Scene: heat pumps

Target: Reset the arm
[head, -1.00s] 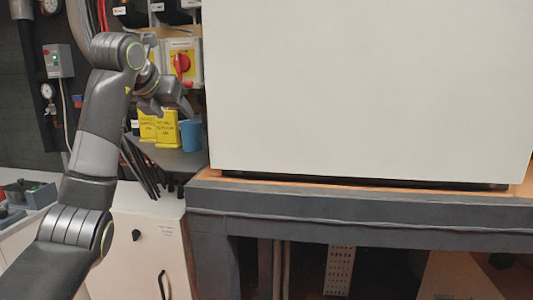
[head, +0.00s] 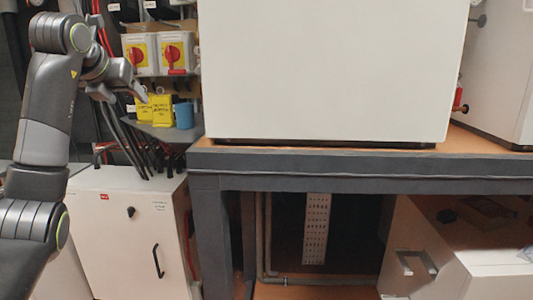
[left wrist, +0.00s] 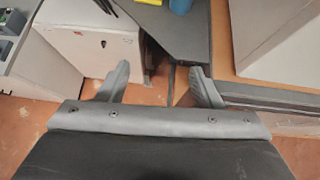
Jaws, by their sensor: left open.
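My left arm is raised at the left of the head view, bent at its upper joint. My left gripper (head: 124,90) points to the right, in front of the wall with the switches. In the left wrist view its two grey fingers (left wrist: 158,88) are spread apart with nothing between them. My right arm and gripper are in neither view.
Two red rotary switches (head: 174,54) sit behind the gripper, above yellow tags (head: 162,110) and a blue cup (head: 184,115). A large white unit (head: 330,70) stands on a grey-framed bench (head: 330,163). A white cabinet (head: 128,235) stands below left.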

